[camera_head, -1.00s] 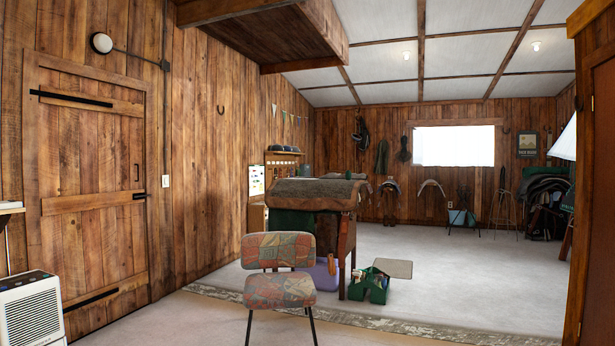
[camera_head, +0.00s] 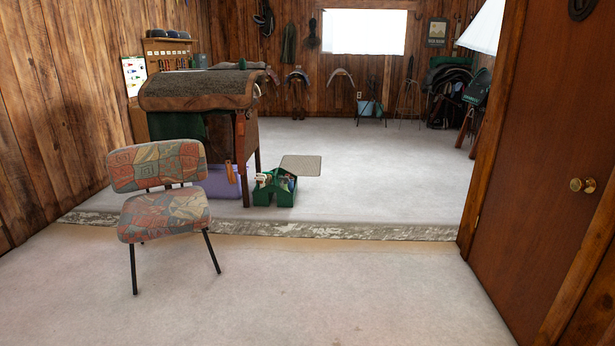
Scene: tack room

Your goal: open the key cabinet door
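I cannot make out a key cabinet for sure in the head view. A small white panel with coloured marks (camera_head: 134,76) hangs at the left wall, beside a wooden shelf unit (camera_head: 166,52); it is too small to tell what it is. Neither of my grippers is in view.
A patterned chair (camera_head: 165,212) stands at the left front. Behind it are a cloth-covered bench (camera_head: 200,90) and a green tote (camera_head: 275,187) on the floor. A worn threshold strip (camera_head: 330,232) crosses the floor. The pale floor (camera_head: 340,295) in front and at centre right is clear.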

